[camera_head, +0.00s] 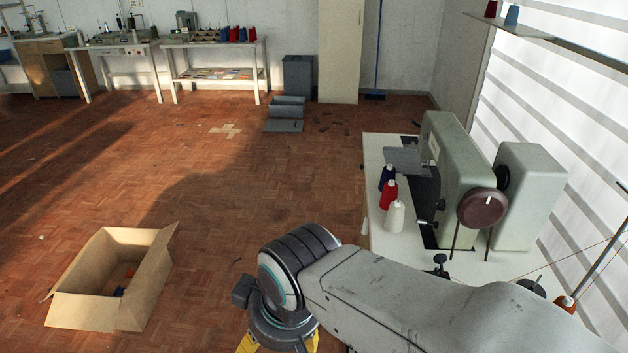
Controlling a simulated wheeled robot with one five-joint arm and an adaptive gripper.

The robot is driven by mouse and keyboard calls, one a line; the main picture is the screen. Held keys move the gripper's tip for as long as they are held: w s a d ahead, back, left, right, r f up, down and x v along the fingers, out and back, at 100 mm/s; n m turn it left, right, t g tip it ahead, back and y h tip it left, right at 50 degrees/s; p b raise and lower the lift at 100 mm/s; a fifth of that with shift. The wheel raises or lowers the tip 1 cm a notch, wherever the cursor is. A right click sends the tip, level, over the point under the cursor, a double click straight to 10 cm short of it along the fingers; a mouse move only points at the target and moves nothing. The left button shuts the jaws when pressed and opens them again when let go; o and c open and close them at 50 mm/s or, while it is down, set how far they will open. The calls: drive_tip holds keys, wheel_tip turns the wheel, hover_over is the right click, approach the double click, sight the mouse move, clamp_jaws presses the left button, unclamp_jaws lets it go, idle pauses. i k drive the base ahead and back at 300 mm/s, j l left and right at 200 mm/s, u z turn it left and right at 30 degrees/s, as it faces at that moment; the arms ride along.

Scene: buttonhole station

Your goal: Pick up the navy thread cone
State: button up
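The navy thread cone (387,175) stands upright on the white sewing table (376,150), near its left edge. It is the farthest of three cones in a row; the red cone (388,196) in front of it hides part of its lower body. My gripper (280,345) is at the bottom edge of the picture, nearer to me and left of the table, well apart from the navy cone. Only its yellow finger bases show. The fingertips are cut off by the frame, so its opening and anything between the fingers are hidden.
A white cone (395,217) stands nearest me in the row. The green-grey sewing machine (462,165) stands right of the cones. An open cardboard box (88,312) with small scraps inside lies on the floor at left. The floor (260,190) between box and table is mostly clear.

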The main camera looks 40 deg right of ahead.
sight(389, 173)
drive_tip(key=i+j+u, duration=0.15)
drive_tip(key=u, duration=0.15)
drive_tip(key=i+u, duration=0.25)
drive_tip(key=i+l+z, duration=0.35)
drive_tip(key=i+z, duration=0.35)
drive_tip(key=i, duration=0.2)
drive_tip(key=i+l+z, duration=0.55)
drive_tip(key=i+z, duration=0.2)
drive_tip(key=i, duration=0.15)
drive_tip(key=i+l+z, duration=0.1)
drive_tip(key=i+z, duration=0.25)
drive_tip(key=i, duration=0.15)
drive_tip(key=i+l+z, duration=0.1)
drive_tip(key=i+z, duration=0.3)
drive_tip(key=i, duration=0.25)
